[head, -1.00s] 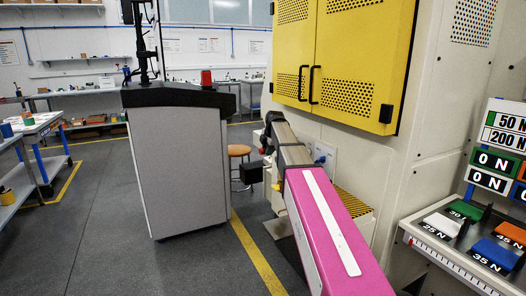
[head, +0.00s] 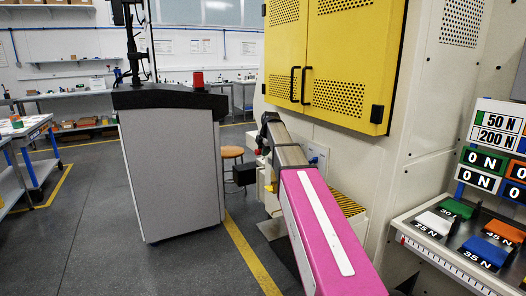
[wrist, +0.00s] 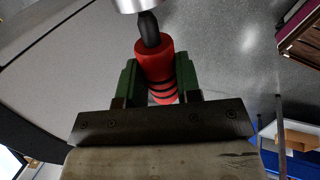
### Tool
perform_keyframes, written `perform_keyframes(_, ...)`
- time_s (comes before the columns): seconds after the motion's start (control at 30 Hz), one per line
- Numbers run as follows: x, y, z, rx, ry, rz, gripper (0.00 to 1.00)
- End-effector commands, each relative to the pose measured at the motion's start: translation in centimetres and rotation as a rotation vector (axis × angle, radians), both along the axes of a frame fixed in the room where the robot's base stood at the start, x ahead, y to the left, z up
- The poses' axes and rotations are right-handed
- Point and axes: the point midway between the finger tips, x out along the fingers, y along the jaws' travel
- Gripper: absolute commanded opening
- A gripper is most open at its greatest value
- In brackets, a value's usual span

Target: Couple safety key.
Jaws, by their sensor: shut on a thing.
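In the wrist view, my gripper (wrist: 158,82) has two green fingers shut on a red, round-bodied piece (wrist: 154,58) with black rings, seemingly the safety key. A black stem (wrist: 148,28) runs from it up to a shiny metal part (wrist: 135,4) at the top edge. I cannot tell whether the stem enters the metal part or is fixed to it. In the head view, my pink arm reaches forward beside the machine, and the gripper end is mostly hidden behind it. A wall plate with a blue fitting (head: 316,160) is on the machine, right of my arm.
A grey console (head: 171,170) with a red lamp (head: 197,79) stands left of my arm. The machine's yellow doors (head: 338,60) are at its right. A shelf of coloured, labelled weights (head: 465,240) is at the far right. A stool (head: 231,153) stands behind.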

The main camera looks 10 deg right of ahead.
Motion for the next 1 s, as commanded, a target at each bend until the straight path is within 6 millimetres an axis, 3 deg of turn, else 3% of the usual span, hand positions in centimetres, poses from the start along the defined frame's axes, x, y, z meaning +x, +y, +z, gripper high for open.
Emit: perform_keyframes(1.0, 0.8, -2.5, 0.0, 0.000, 0.000, 0.000, 0.05)
